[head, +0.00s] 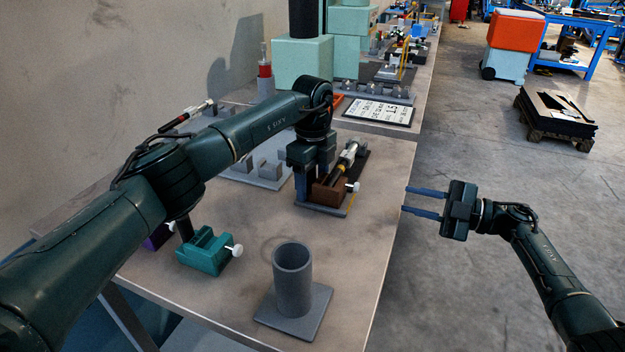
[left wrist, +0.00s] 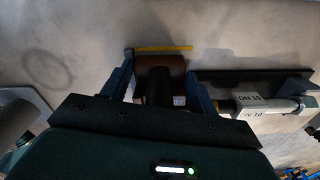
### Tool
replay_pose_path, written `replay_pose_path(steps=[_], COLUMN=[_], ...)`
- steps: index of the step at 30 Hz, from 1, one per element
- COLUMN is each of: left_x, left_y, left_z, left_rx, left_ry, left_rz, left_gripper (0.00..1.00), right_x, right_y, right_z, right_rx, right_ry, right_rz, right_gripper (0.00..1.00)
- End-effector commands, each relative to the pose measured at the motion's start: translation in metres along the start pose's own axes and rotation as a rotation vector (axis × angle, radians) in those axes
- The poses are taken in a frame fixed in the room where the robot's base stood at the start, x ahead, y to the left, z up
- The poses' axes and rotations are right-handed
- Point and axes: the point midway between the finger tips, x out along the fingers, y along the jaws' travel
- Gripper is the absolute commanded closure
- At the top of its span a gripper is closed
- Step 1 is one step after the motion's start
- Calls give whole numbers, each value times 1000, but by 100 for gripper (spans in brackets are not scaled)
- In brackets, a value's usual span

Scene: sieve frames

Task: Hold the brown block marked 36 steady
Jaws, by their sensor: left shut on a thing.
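The brown block (head: 332,192) sits on a grey plate (head: 322,209) on the table and has a white knob on its right side. My left gripper (head: 314,183) reaches down over it from above. In the left wrist view the brown block (left wrist: 160,68) lies between the two blue fingers of my left gripper (left wrist: 160,78), which is shut on it. No number can be read on the block; the gripper hides part of it. My right gripper (head: 404,199) is open and empty, off the table's right edge.
A grey cylinder on a square base (head: 293,280) stands near the front edge. A teal block (head: 207,251) and a purple block (head: 158,238) are at left. A black-and-white tool (head: 346,158) lies just behind the brown block. A sign (head: 380,111) lies farther back.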

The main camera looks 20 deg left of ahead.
Motion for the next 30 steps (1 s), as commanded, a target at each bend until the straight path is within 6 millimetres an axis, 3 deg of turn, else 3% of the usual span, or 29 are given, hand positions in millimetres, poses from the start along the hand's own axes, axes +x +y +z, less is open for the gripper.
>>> replay_pose_path(steps=[9,30], left_x=[0,0], left_y=[0,1], left_z=[0,0], left_rx=[3,3], left_ry=[0,1], left_rz=[3,4], left_gripper=[95,95], right_x=[0,0], right_y=[0,0], right_z=[0,0], right_rx=[0,0], right_ry=[0,0], right_rz=[0,0], right_gripper=[100,100])
